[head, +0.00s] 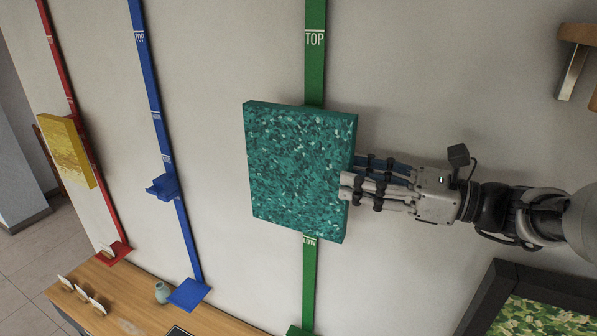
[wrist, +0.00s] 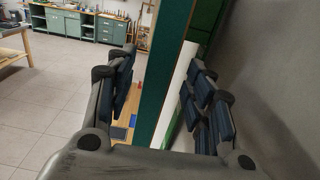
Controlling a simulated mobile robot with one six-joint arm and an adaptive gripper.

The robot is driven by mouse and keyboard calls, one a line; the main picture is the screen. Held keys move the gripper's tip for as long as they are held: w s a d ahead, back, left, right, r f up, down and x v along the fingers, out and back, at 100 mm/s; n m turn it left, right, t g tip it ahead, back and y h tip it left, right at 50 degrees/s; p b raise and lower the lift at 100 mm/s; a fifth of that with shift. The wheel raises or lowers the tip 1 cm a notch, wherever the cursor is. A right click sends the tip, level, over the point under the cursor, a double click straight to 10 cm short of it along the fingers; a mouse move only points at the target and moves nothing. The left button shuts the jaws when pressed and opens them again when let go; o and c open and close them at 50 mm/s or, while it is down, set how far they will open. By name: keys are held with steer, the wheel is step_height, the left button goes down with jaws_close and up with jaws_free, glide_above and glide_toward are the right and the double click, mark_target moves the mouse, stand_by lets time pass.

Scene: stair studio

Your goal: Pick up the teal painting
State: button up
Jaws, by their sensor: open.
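The teal painting (head: 295,165) is a thick speckled block-like canvas. It hangs on the wall in front of the green vertical strip (head: 314,75), its face toward the room. My gripper (head: 350,185) reaches in from the right and is at the painting's right edge. In the wrist view, the painting's edge (wrist: 160,85) stands upright between the two open fingers of the gripper (wrist: 160,105). A gap shows between the edge and the right finger. Contact on the left finger side cannot be told. The painting's back and its support are hidden.
A blue strip (head: 150,110) with a small holder and a red strip (head: 62,75) run down the wall at left. A yellow painting (head: 66,152) is by the red strip. A wooden table (head: 130,295) holds small items below. A dark-framed picture (head: 540,310) is at lower right.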

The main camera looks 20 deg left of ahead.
mark_target(334, 172)
steer(key=a, duration=0.5)
steer(key=shift+w+p, duration=0.35)
steer(key=shift+c, duration=0.3)
jaws_close()
